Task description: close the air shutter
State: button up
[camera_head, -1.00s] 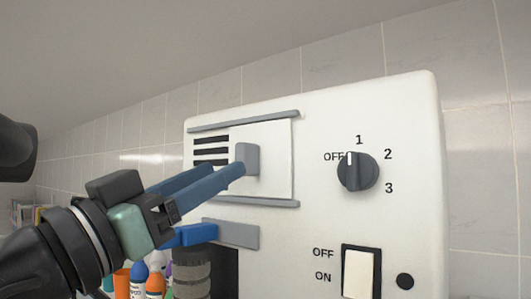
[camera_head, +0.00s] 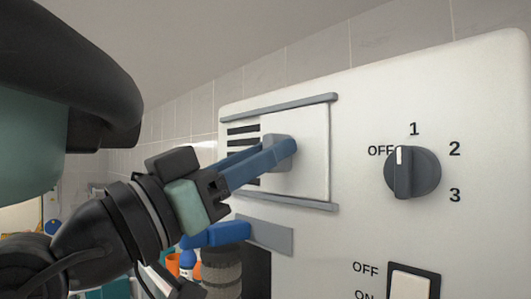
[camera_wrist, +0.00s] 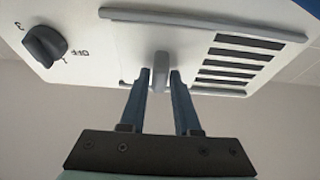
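The air shutter is a white sliding plate (camera_head: 312,150) with a grey upright handle (camera_head: 277,162), set between two grey rails on the front of a white machine. Dark vent slots (camera_head: 242,142) show uncovered to the left of the plate in the head view. In the wrist view the slots (camera_wrist: 235,62) lie to the right of the handle (camera_wrist: 160,68). My gripper (camera_wrist: 160,82) is open, its two blue fingers on either side of the handle with thin gaps. In the head view the near finger of my gripper (camera_head: 272,158) partly covers the handle.
A black knob (camera_head: 412,172) pointing to OFF and a white rocker switch (camera_head: 411,286) sit right of the shutter. Below it are a grey plate (camera_head: 265,236), a blue part (camera_head: 217,235) and a dark opening. A tiled wall stands behind.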

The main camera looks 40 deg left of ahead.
grip_shut()
dwell(1.1)
